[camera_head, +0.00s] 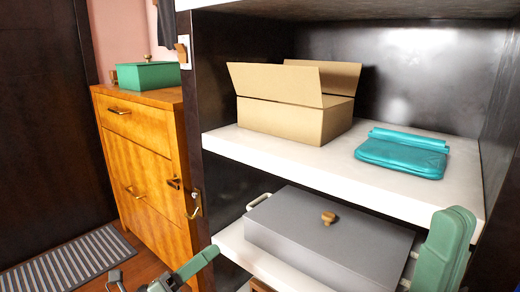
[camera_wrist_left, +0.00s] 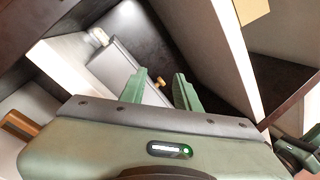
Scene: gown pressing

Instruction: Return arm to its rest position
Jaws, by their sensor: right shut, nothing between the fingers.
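My left gripper (camera_head: 185,273) is at the bottom edge of the head view, left of the lower shelf and partly cut off. In the left wrist view its two green fingers (camera_wrist_left: 160,76) stand apart with nothing between them. My right gripper (camera_head: 450,245) is at the lower right of the head view, in front of the shelf unit. Its green fingers are together, point up and hold nothing. The rest of both arms is mostly outside the head view.
The upper shelf (camera_head: 260,150) holds an open cardboard box (camera_head: 285,115) and a folded teal gown (camera_head: 402,155). A grey lidded case (camera_head: 300,235) with a wooden knob is on the lower shelf. A wooden cabinet (camera_head: 140,150) with a green box (camera_head: 148,76) stands left.

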